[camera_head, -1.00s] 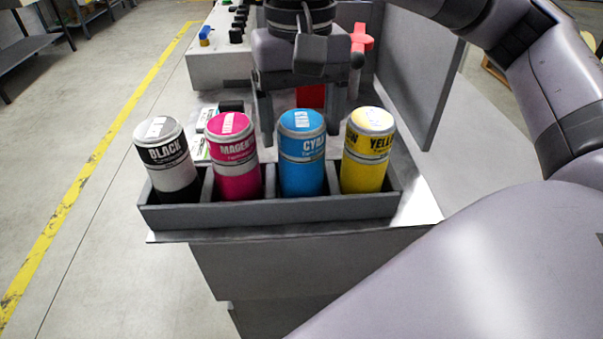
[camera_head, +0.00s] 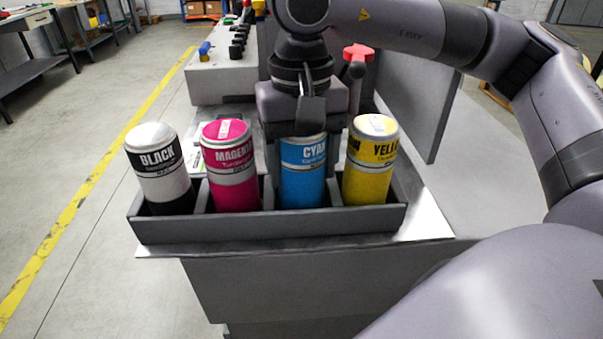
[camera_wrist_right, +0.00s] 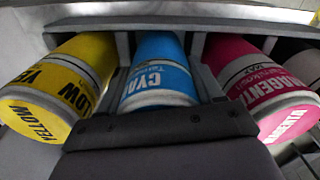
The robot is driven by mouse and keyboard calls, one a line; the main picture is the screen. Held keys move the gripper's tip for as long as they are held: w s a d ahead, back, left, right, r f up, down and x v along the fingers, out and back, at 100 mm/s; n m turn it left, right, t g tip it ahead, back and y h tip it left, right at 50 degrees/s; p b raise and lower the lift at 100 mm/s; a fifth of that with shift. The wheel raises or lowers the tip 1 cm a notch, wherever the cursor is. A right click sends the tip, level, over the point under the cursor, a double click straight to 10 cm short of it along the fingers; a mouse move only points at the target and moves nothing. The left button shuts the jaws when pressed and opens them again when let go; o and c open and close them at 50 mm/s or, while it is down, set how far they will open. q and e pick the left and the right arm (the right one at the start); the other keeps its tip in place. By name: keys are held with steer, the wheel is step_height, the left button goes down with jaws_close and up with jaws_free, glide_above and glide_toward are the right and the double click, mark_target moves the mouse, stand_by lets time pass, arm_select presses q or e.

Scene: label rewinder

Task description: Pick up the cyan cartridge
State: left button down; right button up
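The cyan cartridge (camera_head: 303,180) stands upright in the grey rack (camera_head: 270,225), between the magenta and yellow cartridges. My right gripper (camera_head: 303,150) is above and around it, with one finger down each side of the cartridge. In the right wrist view the cyan cartridge (camera_wrist_right: 158,75) lies between the two open fingers, and a gap shows beside it. The gripper's palm covers part of its top. The left gripper is in neither current view.
In the rack, the magenta cartridge (camera_head: 231,165) is close on the left and the yellow cartridge (camera_head: 371,160) close on the right. The black cartridge (camera_head: 160,168) is at the far left. A grey panel (camera_head: 420,110) and a red knob (camera_head: 357,53) are behind.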

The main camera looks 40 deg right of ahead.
steer(key=shift+c, duration=1.4)
steer(key=shift+r, duration=0.1)
